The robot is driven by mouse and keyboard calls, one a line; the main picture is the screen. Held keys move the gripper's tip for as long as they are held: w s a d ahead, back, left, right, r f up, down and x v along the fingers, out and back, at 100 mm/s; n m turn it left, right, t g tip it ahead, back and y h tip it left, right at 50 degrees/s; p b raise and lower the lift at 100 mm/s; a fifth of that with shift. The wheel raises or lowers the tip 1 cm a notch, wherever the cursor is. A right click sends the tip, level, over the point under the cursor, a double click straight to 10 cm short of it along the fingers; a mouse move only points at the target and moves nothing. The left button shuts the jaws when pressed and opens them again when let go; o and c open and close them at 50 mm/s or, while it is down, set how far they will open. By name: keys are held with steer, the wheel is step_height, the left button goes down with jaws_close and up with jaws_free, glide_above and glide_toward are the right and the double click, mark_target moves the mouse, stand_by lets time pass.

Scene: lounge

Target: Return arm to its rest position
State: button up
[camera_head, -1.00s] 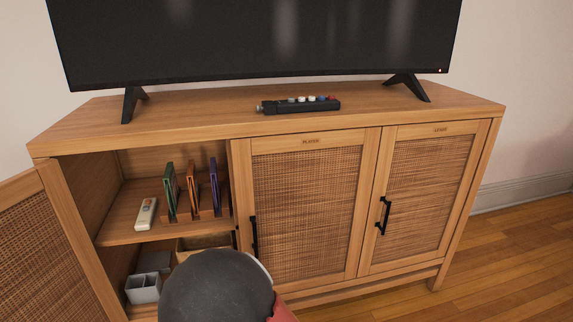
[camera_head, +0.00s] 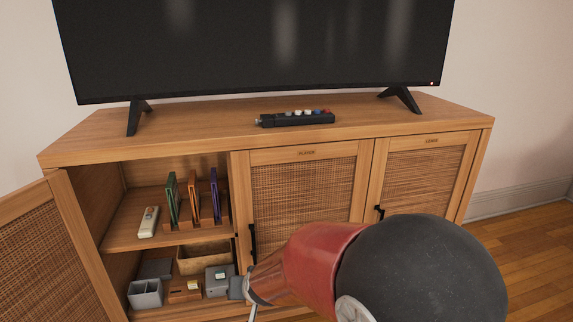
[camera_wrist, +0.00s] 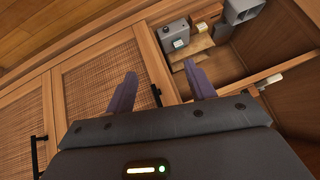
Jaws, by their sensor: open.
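My gripper (camera_wrist: 162,82) is open in the wrist view, with its two dark fingers apart and nothing between them. It points toward the cabinet front, near the edge between the middle door and the open left compartment. In the head view my red and black arm crosses the lower middle and right, covering the lower parts of the middle and right doors. The fingers cannot be made out clearly there.
The wooden cabinet (camera_head: 190,132) has its left door (camera_head: 40,255) swung open. A grey box (camera_head: 219,280), which also shows in the wrist view (camera_wrist: 174,38), stands on the lower shelf. A black bar with coloured pieces (camera_head: 296,118) lies on top below the television (camera_head: 250,50).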

steer(key=s+d+r+p, duration=0.1)
steer(key=s+d+r, duration=0.3)
steer(key=d+r, duration=0.3)
steer(key=s+d+r+p, duration=0.2)
steer(key=s+d+r, duration=0.2)
steer(key=d+r, duration=0.3)
steer(key=s+d+r+m+g+h+p, duration=0.1)
steer(key=s+d+r+h, duration=0.2)
steer(key=s+d, duration=0.7)
steer(key=s+r, duration=0.1)
steer(key=s, duration=0.2)
steer(key=shift+r, duration=0.4)
